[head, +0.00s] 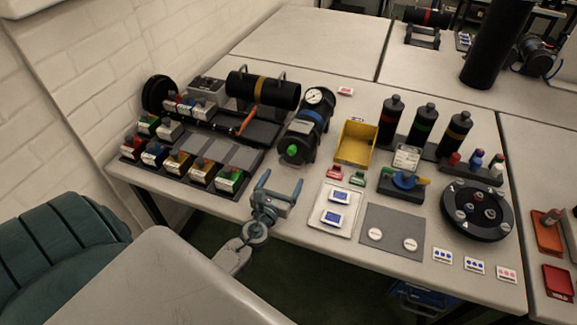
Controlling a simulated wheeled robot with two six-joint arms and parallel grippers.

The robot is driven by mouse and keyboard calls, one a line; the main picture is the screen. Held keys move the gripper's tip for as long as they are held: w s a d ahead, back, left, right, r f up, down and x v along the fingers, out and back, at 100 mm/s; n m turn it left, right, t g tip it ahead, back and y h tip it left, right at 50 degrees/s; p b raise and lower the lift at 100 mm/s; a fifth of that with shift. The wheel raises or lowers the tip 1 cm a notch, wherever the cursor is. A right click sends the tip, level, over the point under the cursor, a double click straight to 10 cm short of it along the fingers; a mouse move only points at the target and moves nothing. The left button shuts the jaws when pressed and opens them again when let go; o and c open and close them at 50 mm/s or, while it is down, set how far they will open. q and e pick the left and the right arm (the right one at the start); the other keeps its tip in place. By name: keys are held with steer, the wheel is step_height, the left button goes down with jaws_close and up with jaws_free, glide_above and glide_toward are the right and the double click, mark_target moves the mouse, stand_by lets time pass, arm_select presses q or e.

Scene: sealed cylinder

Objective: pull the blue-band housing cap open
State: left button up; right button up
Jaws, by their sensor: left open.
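The blue-band housing (313,115) is a dark cylinder lying on the table, pointing towards me, with a blue band, a pale label and a round white gauge (314,96) on its far part. Its near end is a dark cap (287,158) with a green knob (292,150); the cap appears seated on the housing. My left gripper (282,178) is open and empty at the table's front edge, just in front of the cap and apart from it. Its two fingers point towards the table. My right gripper is not in view.
A yellow-band cylinder (262,89) with handles lies behind left. A yellow bin (356,142) stands right of the housing. Small boxes (201,170) fill the left side. Red and green clips (335,171) and a white tray (337,211) lie right of my gripper.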

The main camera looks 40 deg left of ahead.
mark_target(290, 166)
arm_select(q)
steer(key=shift+x, duration=2.75)
